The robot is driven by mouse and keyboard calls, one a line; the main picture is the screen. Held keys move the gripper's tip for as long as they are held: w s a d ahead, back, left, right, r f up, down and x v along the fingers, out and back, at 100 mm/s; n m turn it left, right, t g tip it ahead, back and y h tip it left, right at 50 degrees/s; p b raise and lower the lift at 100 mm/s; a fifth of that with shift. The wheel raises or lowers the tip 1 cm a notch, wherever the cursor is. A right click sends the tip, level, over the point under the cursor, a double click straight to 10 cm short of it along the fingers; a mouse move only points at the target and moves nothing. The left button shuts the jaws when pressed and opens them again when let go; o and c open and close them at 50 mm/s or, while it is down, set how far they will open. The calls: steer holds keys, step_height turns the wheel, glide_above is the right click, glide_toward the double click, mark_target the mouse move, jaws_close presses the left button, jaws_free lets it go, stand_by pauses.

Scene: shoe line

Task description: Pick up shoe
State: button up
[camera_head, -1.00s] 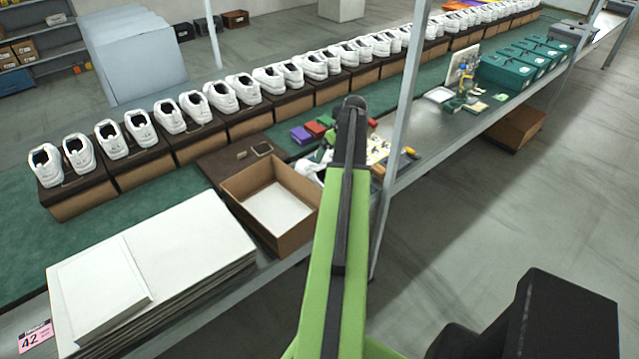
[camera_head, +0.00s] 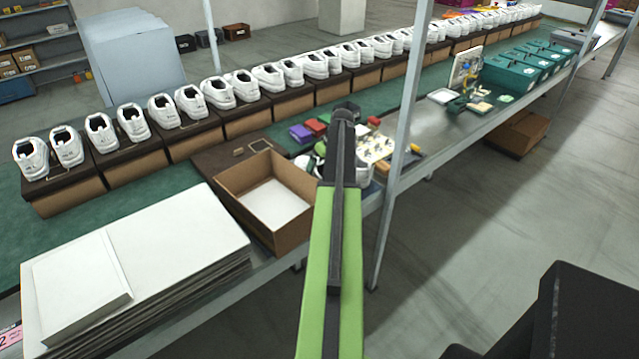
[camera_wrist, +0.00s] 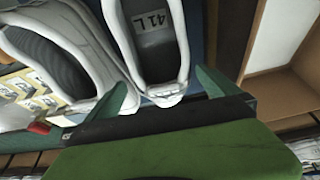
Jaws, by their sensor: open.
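In the wrist view a white shoe (camera_wrist: 183,60) with a "41 L" label inside stands heel towards me. Its heel is at the gap between the fingers of my gripper (camera_wrist: 165,92), which is open. A second white shoe (camera_wrist: 95,50) lies just left of it, close to the left finger. In the head view, part of a white shoe (camera_head: 358,179) shows beside my arm, which hides most of this spot and my gripper.
An open cardboard box (camera_head: 232,191) stands left of my arm; its wall (camera_wrist: 275,100) is at the right in the wrist view. A stack of white boards (camera_head: 190,235) lies nearer. White shoe pairs stand on boxes behind. A grey post (camera_head: 398,150) rises just right of my arm.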

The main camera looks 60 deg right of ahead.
mark_target(319, 171)
steer(key=b+x, duration=0.3)
steer(key=x, duration=0.2)
steer(key=shift+a+b, duration=0.1)
steer(key=shift+b, duration=0.2)
steer(key=shift+s+r, duration=0.1)
steer(key=shift+r, duration=0.1)
steer(key=c, duration=1.6)
step_height(319, 171, up, 10)
steer(key=p, duration=1)
steer(key=shift+r, duration=0.1)
steer(key=w+a+r+p, duration=0.2)
steer(key=a+r+p, duration=0.2)
steer(key=a, duration=0.3)
steer(key=w+a+r+n+p, duration=0.1)
steer(key=a+r+p, duration=0.3)
steer(key=a, duration=0.4)
steer(key=shift+w+p, duration=0.3)
steer(key=shift+w, duration=0.35)
